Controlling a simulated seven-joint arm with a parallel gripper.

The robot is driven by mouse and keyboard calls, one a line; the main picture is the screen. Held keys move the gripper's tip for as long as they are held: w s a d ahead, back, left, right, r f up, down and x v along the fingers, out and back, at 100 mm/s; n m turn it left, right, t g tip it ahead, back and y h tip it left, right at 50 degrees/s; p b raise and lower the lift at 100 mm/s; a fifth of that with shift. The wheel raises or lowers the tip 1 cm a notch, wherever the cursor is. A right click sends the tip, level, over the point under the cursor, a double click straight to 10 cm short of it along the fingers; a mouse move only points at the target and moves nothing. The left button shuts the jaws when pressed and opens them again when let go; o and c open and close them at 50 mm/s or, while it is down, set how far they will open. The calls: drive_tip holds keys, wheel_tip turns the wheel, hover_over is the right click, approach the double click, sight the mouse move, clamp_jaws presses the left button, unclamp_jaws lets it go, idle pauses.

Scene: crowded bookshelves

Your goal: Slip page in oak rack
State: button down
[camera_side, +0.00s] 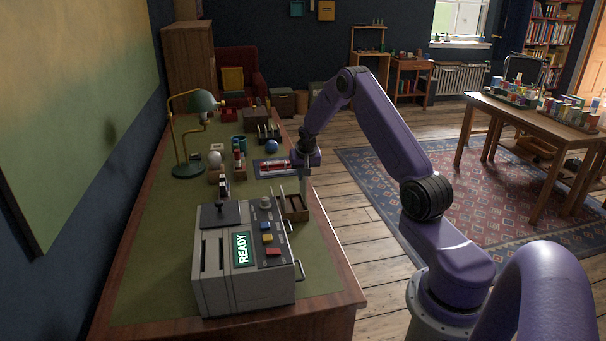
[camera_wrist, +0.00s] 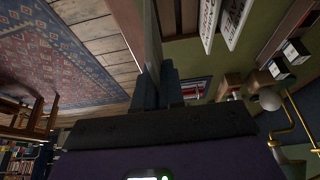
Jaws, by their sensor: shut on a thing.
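My gripper (camera_side: 306,160) is over the right edge of the desk, pointing down. Its fingers (camera_wrist: 171,84) are shut on a thin pale page (camera_wrist: 152,42), seen nearly edge-on in the wrist view. In the side view the page (camera_side: 303,183) hangs upright below the gripper. A small brown wooden rack (camera_side: 296,213) sits just below it, behind the grey machine. The page's lower edge is close to the rack; I cannot tell whether it is inside a slot. Two white printed sheets (camera_wrist: 210,22) (camera_wrist: 236,22) stand beside the held page in the wrist view.
The grey machine with a READY screen (camera_side: 242,249) stands at the desk's near end. The desk's front left is clear.

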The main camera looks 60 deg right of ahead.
sight(303, 186)
drive_tip(key=shift+f, duration=1.75)
drive_tip(key=shift+f, duration=0.25)
drive_tip(key=shift+f, duration=0.45)
drive_tip(key=c, duration=1.2)
unclamp_jaws()
drive_tip(key=shift+o, duration=0.2)
drive_tip(key=shift+r, duration=3.45)
